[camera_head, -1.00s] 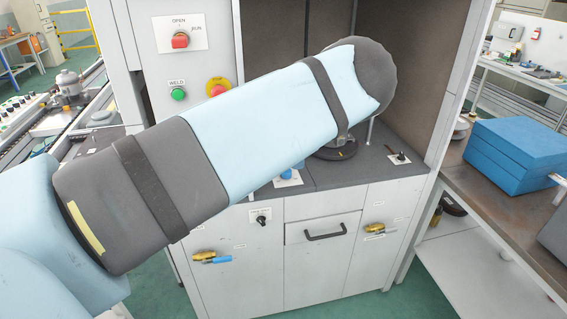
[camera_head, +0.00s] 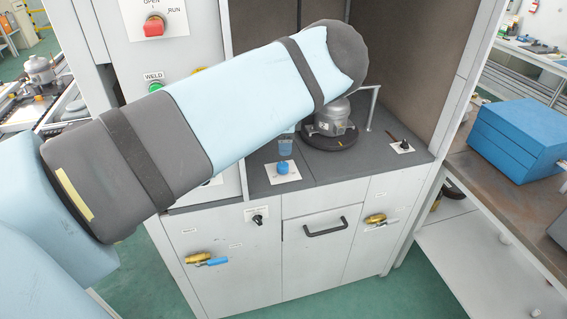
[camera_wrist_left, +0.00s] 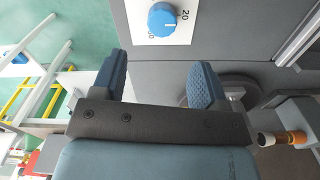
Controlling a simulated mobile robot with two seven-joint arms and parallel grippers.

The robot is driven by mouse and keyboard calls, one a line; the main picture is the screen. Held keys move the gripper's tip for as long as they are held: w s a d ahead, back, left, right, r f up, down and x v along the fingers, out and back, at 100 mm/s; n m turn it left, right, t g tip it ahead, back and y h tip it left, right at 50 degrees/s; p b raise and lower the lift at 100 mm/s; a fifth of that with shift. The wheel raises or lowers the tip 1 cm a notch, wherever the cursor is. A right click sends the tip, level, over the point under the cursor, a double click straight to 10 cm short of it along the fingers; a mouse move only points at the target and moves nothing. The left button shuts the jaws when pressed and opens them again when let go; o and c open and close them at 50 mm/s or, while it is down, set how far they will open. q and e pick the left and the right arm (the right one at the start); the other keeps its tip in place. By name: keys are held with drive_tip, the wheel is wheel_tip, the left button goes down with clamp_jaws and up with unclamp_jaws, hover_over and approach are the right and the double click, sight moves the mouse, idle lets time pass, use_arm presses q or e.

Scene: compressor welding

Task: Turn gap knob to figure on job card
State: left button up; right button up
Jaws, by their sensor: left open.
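The blue gap knob (camera_head: 283,168) sits on a white plate (camera_head: 272,177) on the cabinet's dark worktop. In the left wrist view, the knob (camera_wrist_left: 162,18) shows a white pointer line. Its plate (camera_wrist_left: 190,32) carries a "20" and another figure partly cut off by the knob. My left gripper (camera_wrist_left: 158,72) is open and empty, with its blue finger pads apart and the knob beyond them, not between them. In the head view my left arm hides most of that gripper. No readable job card shows. My right gripper is not in view.
A silver compressor (camera_head: 330,118) stands on a dark round base behind the knob. A small black lever on a white plate (camera_head: 403,147) is to the right. A red switch (camera_head: 153,26) and green button (camera_head: 155,87) are on the panel. Blue boxes (camera_head: 520,140) lie on the right bench.

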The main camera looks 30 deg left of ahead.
sight(283, 164)
use_arm(q)
wheel_tip(283, 164, down, 9)
drive_tip(key=shift+w+a+f+p, duration=0.1)
drive_tip(key=shift+f+p, duration=0.1)
drive_tip(key=shift+p, duration=0.2)
drive_tip(key=c, duration=0.9)
